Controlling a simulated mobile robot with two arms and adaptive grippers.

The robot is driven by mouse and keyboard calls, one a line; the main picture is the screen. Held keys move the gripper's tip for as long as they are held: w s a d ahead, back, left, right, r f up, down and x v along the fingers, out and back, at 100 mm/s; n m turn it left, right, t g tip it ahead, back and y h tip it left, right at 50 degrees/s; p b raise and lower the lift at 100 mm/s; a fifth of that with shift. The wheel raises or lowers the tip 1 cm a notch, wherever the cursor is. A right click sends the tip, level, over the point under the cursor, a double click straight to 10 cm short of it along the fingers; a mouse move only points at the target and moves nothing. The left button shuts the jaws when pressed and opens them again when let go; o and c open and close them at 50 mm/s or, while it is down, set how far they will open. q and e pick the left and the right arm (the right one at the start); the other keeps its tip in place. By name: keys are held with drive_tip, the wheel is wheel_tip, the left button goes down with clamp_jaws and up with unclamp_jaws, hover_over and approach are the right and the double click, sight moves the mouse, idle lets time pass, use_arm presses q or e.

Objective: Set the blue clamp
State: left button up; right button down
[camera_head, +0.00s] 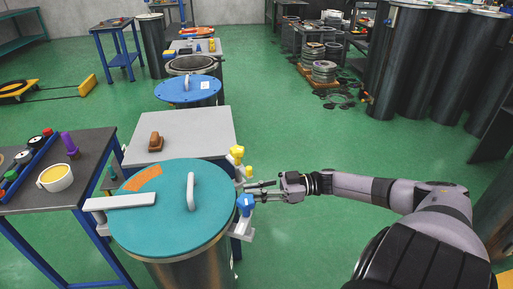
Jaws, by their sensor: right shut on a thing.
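The blue clamp (245,203) sits at the right rim of a large cylinder with a teal lid (165,225). My right gripper (254,192) reaches in from the right, level with the rim, and is shut on the blue clamp. My left gripper is not in view.
A dark table (75,185) at the left holds a cup with yellow contents (55,177), a purple-handled tool (69,145) and a blue rack. Green floor is open to the right.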

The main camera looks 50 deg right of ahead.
idle(0.5)
drive_tip(key=c, duration=1.8)
unclamp_jaws()
drive_tip(key=shift+w+a, duration=0.1)
drive_tip(key=v, duration=1.2)
drive_tip(key=shift+w, duration=0.1)
drive_tip(key=shift+f, duration=0.1)
